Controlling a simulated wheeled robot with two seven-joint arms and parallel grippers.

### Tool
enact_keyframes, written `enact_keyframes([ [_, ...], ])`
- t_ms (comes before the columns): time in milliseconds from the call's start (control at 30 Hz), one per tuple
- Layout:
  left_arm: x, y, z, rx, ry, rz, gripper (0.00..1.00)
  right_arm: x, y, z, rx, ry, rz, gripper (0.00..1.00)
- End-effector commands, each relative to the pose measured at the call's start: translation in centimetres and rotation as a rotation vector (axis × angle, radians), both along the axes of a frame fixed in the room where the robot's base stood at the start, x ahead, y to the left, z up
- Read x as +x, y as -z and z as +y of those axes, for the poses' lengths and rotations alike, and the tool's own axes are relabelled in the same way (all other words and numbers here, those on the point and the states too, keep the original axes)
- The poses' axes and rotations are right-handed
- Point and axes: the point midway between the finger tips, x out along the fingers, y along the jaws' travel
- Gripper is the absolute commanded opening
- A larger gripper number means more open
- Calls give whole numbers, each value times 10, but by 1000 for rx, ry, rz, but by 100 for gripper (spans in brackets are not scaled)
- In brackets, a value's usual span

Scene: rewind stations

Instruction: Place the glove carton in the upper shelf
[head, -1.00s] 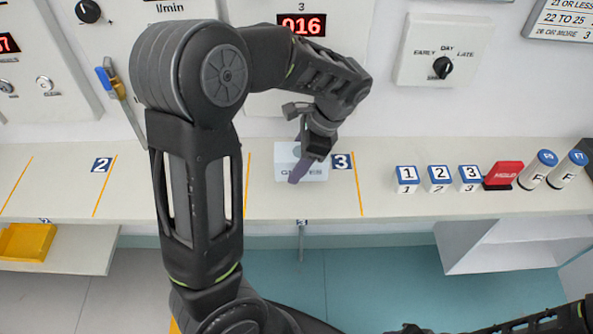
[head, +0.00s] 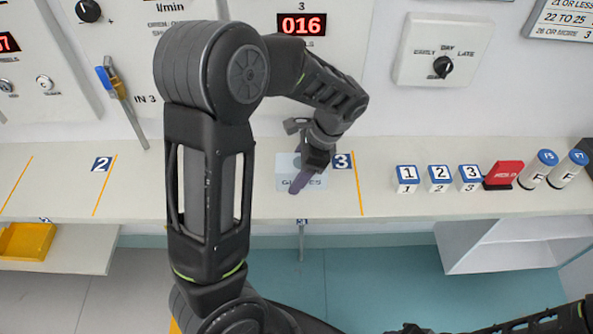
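The glove carton (head: 283,183), a pale box lettered GLOVES, is on the white counter beside the number 3 tag. My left gripper (head: 303,178) reaches down over it, and a purple piece at its tip covers part of the lettering. I cannot tell whether the fingers are shut on the carton. A white open shelf unit (head: 480,235) hangs below the counter at the right; I cannot tell whether it holds the upper shelf. Part of my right arm shows at the bottom right, with its gripper's state unclear.
Number blocks (head: 439,180), a red HOLD block (head: 503,174) and two blue-capped cylinders (head: 539,170) stand on the counter's right. A yellow bin (head: 27,241) is at the lower left. The counter between the carton and the number blocks is clear.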

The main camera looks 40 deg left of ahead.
Motion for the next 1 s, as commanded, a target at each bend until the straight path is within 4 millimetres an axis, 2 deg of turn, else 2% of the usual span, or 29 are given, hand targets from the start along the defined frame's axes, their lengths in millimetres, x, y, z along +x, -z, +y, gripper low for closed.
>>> enact_keyframes([
  [33, 0, 0, 0, 0, 0, 0, 65, 0, 0, 0, 0, 0, 0, 36],
  [167, 0, 0, 0, 0, 0, 0, 76, 0, 0, 0, 0, 0, 0, 36],
  [567, 1, -7, -1, 0, 1, -3, 76, 0, -2, 0, 0, 0, 0, 36],
  [767, 8, -32, -10, -1, 0, -5, 76, 0, 0, 0, 0, 0, 0, 36],
  [1000, 21, -80, -25, -1, 1, -6, 76, 0, 3, 0, 0, 0, 0, 36],
])
